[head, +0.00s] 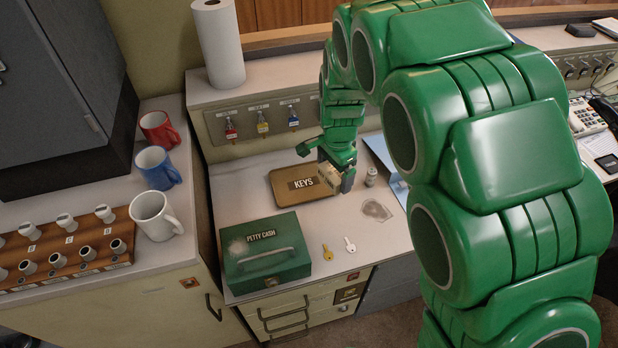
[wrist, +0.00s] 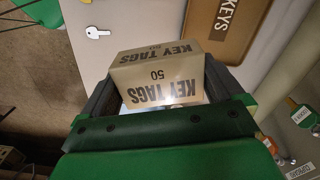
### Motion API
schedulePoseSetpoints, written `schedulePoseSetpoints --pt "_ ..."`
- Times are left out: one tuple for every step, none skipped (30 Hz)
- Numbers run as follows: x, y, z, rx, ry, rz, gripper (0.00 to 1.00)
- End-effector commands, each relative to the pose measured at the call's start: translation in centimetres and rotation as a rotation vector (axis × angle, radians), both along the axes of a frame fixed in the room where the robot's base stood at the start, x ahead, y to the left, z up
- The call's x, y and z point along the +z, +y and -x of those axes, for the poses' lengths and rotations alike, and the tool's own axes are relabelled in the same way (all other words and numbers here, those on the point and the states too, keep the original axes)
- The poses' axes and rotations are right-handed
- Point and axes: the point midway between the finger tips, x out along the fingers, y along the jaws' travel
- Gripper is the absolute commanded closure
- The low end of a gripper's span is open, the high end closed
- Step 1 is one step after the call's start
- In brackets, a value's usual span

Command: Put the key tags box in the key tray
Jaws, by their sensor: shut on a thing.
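The key tags box (wrist: 155,75) is a tan carton printed "KEY TAGS 50". In the wrist view it sits between the two fingers of my gripper (wrist: 160,95), which is shut on it. In the head view the box (head: 329,174) shows small, partly hidden by my gripper (head: 336,172), at the right end of the key tray. The key tray (head: 283,187) is a flat brown tray labelled "KEYS" on the counter. It also shows at the top right of the wrist view (wrist: 233,42). I cannot tell whether the box touches the tray.
A green petty cash box (head: 266,257) stands in front of the tray. Two loose keys (head: 338,249), a small metal cylinder (head: 371,176) and a flat patch (head: 376,210) lie on the counter. Keys hang on the panel (head: 262,124) behind. Mugs (head: 156,214) stand at the left.

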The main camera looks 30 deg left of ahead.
Motion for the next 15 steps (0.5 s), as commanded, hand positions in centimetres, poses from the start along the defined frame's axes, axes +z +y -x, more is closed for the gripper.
schedulePoseSetpoints --pt "0.2 0.7 1.3 0.023 -0.003 -0.001 0.37" --pt "0.3 1.0 1.9 0.036 -0.004 -0.001 0.37" --pt "0.3 1.4 2.7 0.05 -0.006 -0.003 0.37" --pt "0.4 1.6 3.2 0.059 -0.006 -0.004 0.37" --pt "0.4 1.9 3.7 0.067 -0.006 -0.004 0.37" --pt "0.4 2.0 4.3 0.076 -0.006 -0.003 0.37" --pt "0.3 2.1 4.7 0.082 -0.006 -0.002 0.37" --pt "0.3 2.2 5.0 0.088 -0.006 -0.001 0.37" --pt "0.3 2.3 5.4 0.094 -0.005 0.0 0.37" --pt "0.3 2.4 5.5 0.097 -0.005 0.0 0.37" --pt "0.3 2.4 5.6 0.099 -0.005 0.0 0.37" --pt "0.2 2.6 5.7 0.101 -0.005 0.0 0.37" --pt "0.1 2.7 5.6 0.102 -0.005 0.0 0.37" --pt "0.0 2.9 5.5 0.102 -0.005 0.0 0.37" --pt "-0.1 3.1 5.2 0.103 -0.007 0.0 0.37"
